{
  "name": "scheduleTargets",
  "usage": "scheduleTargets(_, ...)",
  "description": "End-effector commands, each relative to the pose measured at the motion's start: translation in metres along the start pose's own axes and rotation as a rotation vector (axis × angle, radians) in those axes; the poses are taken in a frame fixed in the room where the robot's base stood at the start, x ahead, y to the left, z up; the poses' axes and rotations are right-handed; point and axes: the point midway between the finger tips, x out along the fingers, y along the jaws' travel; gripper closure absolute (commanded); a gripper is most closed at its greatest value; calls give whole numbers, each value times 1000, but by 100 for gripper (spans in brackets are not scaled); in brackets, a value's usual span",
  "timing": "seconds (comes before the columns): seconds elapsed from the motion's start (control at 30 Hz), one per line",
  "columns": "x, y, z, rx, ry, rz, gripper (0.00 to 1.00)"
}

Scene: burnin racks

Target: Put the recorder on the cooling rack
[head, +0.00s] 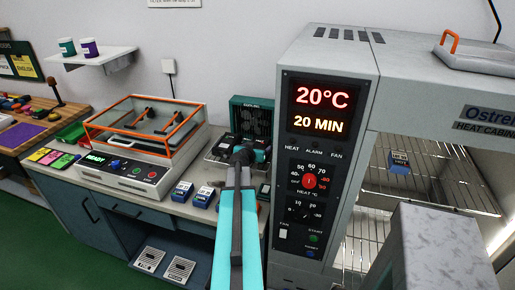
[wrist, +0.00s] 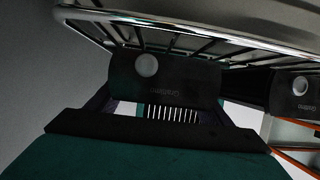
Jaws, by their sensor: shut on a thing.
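My arm reaches over the bench in the head view, with my gripper (head: 243,156) over the area before the dark green fan unit (head: 250,118). In the wrist view my gripper (wrist: 160,112) is shut on a dark recorder (wrist: 150,82) with a round grey button and white slots. A wire rack with a chrome edge (wrist: 200,34) is close behind the recorder; I cannot tell whether they touch. It seems to be the cooling rack by the fan unit, largely hidden by my arm in the head view. A similar dark device (wrist: 296,92) is to the right.
The heat cabinet (head: 328,185) stands open at right, showing 20°C, with a small blue device (head: 399,162) on its wire shelf. Two blue and white devices (head: 181,191) (head: 203,196) lie on the bench. An orange-framed clear box (head: 145,125) stands left.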

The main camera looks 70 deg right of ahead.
Motion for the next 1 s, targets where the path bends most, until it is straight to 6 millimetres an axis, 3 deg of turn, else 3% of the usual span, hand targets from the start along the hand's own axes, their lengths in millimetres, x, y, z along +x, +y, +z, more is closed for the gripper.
scheduleTargets(0.5,1,-1,2,-1,2,-2,67)
scheduleTargets(0.53,1,-1,3,0,0,-1,25)
scheduleTargets(0.63,1,-1,3,0,0,-1,8)
scheduleTargets(1.0,0,-1,2,-1,0,-1,8)
